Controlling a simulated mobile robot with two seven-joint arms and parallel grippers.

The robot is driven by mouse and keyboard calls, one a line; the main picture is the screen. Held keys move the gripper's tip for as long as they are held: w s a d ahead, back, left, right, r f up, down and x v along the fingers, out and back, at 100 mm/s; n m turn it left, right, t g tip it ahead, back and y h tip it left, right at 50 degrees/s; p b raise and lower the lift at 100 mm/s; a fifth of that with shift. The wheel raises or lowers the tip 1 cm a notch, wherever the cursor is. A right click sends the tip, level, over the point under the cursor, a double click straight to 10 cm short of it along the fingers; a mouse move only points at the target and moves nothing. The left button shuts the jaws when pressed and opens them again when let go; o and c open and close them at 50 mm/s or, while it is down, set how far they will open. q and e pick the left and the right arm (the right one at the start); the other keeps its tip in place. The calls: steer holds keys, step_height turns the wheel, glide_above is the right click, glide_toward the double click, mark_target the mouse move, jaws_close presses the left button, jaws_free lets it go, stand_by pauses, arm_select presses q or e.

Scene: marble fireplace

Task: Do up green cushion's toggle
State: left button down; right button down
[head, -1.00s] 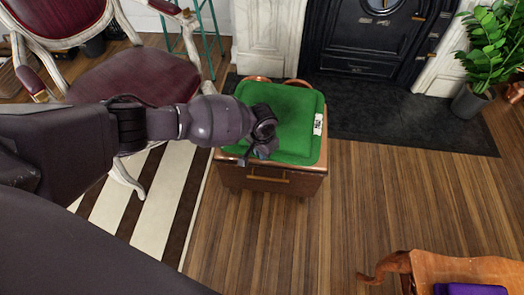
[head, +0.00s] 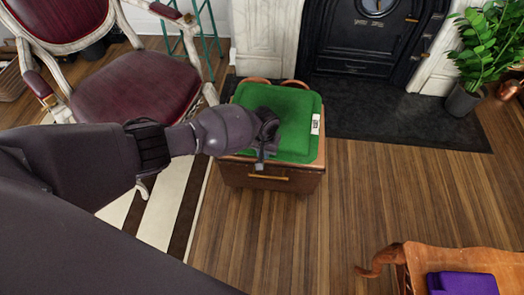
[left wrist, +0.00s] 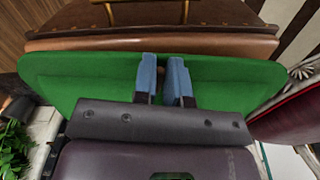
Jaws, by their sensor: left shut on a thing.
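The green cushion (head: 297,112) lies on a small wooden cabinet (head: 312,172), with a white tag (head: 315,125) on its right side. My left gripper (head: 261,160) is over the cushion's front left part. In the left wrist view the two blue fingers of my left gripper (left wrist: 163,78) are close together over the green cushion (left wrist: 90,80), near its edge by the cabinet front. They are shut on a small brownish piece (left wrist: 159,72), apparently the toggle, mostly hidden between them. I cannot tell whether a loop is around it. My right gripper is not in view.
A dark red armchair (head: 140,88) stands left of the cabinet. The black fireplace (head: 365,45) is behind, with a plant (head: 480,50) at right. A wooden table (head: 415,262) bearing a purple item (head: 463,284) is at lower right. The middle floor is clear.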

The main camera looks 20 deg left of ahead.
arm_select(q)
steer(key=shift+d+n, duration=0.1)
steer(key=shift+n, duration=0.4)
steer(key=shift+f+n, duration=0.1)
steer(key=shift+n, duration=0.3)
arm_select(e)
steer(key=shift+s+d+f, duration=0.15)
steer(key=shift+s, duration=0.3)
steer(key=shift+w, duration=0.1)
arm_select(q)
steer(key=c, duration=1.4)
jaws_free()
steer(key=shift+c, duration=0.2)
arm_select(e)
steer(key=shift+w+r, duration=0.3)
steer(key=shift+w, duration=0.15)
